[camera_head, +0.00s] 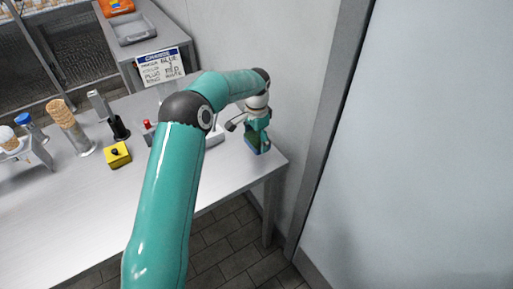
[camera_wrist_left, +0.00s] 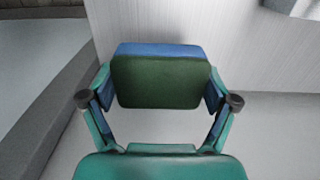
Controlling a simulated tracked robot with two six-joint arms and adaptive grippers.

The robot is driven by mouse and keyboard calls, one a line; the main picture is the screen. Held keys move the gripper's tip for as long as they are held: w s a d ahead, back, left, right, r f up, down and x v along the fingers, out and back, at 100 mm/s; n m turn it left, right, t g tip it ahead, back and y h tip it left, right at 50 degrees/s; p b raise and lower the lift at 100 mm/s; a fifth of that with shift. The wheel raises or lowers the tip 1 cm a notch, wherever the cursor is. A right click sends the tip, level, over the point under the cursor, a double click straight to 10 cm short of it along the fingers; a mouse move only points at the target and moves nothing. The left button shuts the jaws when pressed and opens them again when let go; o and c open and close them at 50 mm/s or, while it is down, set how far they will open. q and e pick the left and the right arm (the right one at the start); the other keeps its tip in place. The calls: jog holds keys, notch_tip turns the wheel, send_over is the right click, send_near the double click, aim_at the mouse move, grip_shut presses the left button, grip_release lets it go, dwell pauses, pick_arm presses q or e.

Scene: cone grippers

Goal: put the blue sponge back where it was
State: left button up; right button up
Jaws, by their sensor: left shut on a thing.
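The blue sponge (camera_head: 264,147) has a dark green scouring face and shows low at the right end of the steel table (camera_head: 60,220) in the head view. It fills the middle of the left wrist view (camera_wrist_left: 158,80), green face toward the camera and a blue edge along the top. My left gripper (camera_head: 257,137) is shut on it, one finger at each side. I cannot tell whether the sponge touches the table top or hangs just above it. My right gripper is not in view.
Left of my arm stand a yellow box with a black knob (camera_head: 117,155), a stack of cones (camera_head: 60,113) and a cone rack (camera_head: 35,153). A wall (camera_head: 290,60) rises close behind the sponge. The table's front left is clear.

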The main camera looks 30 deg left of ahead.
aim_at(257, 138)
pick_arm(q)
notch_tip(257, 138, down, 4)
jog(key=shift+r+p, duration=0.15)
jog(key=shift+p, duration=0.15)
jog(key=shift+f, duration=0.45)
jog(key=shift+f, duration=0.1)
jog(key=o, duration=0.9)
jog(key=shift+r, duration=0.35)
notch_tip(257, 138, up, 12)
jog(key=shift+f+b, duration=0.2)
jog(key=shift+b, duration=0.6)
